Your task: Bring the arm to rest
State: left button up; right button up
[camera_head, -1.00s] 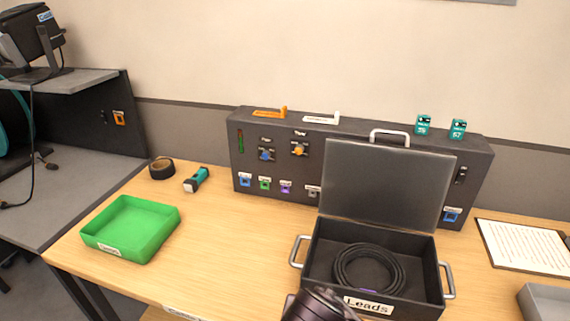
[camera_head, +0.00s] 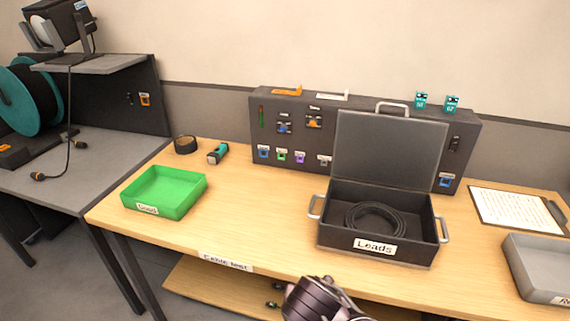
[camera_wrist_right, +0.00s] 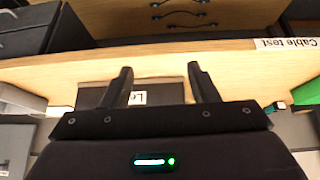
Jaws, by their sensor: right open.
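My right gripper (camera_wrist_right: 160,75) shows in the right wrist view. Its two dark fingers stand apart, with nothing between the tips. They are in front of the wooden table edge, and a dark labelled thing (camera_wrist_right: 140,96) shows behind them, partly hidden. In the head view a dark rounded part of my arm (camera_head: 318,300) shows at the bottom middle, in front of the table's front edge; no fingers can be made out there. My left gripper is not in view.
The open Leads case (camera_head: 375,246) holds a coiled black cable (camera_head: 375,220) near the table's front edge. A green tray (camera_head: 164,193) stands left, a grey tray (camera_head: 540,268) right. A dark panel box (camera_head: 290,140) stands behind. The table between green tray and case is clear.

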jog(key=w+d+f+n+g, duration=0.1)
jog(key=w+d+f, duration=0.15)
jog(key=f, duration=0.55)
jog(key=w+d+f+n, duration=0.1)
jog(key=w+f, duration=0.2)
jog(key=f, duration=0.5)
jog(key=s+d+f+n+g+y, duration=0.1)
jog(key=s+d+f, duration=0.15)
jog(key=f, duration=0.55)
jog(key=s+d+f+g, duration=0.1)
jog(key=s+d+f, duration=0.15)
jog(key=f, duration=0.55)
jog(key=s+d+f+n, duration=0.1)
jog(key=s+d+f, duration=0.4)
jog(key=s+f, duration=0.8)
jog(key=s+d+f, duration=0.1)
jog(key=s+f, duration=0.2)
jog(key=s, duration=0.3)
jog(key=s+d+f+n+g, duration=0.1)
jog(key=s+f, duration=0.1)
jog(key=s, duration=0.5)
jog(key=s+f+g+y, duration=0.1)
jog(key=s+f, duration=0.2)
jog(key=s, duration=0.3)
jog(key=shift+s+d+f+n, duration=0.2)
jog(key=shift+d+f+n, duration=0.1)
jog(key=shift+d, duration=0.1)
